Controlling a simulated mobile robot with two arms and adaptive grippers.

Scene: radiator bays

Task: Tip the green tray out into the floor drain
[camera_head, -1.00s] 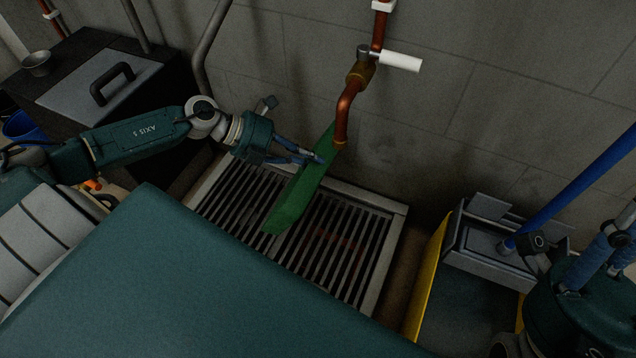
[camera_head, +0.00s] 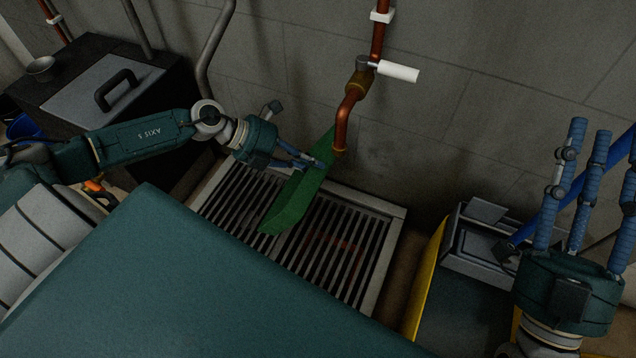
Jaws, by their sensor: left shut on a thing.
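The green tray (camera_head: 296,200) is held steeply tilted above the floor drain, partly behind the end of the copper tap pipe. My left gripper (camera_head: 314,164) is shut on the tray's edge near its upper end. The inside of the tray is not clearly visible, and I see nothing falling from it. The floor drain (camera_head: 374,262) is a slatted metal grate in a pale frame against the wall. My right gripper (camera_head: 590,150) stands at the right with its blue fingers pointing up, spread apart and empty.
The copper tap (camera_head: 347,115) with a white lever (camera_head: 398,71) hangs over the drain. A yellow mop bucket (camera_head: 428,272) with a grey wringer and blue handle stands at the right. A dark box (camera_head: 95,90) with a metal cup (camera_head: 41,67) on it stands at the left.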

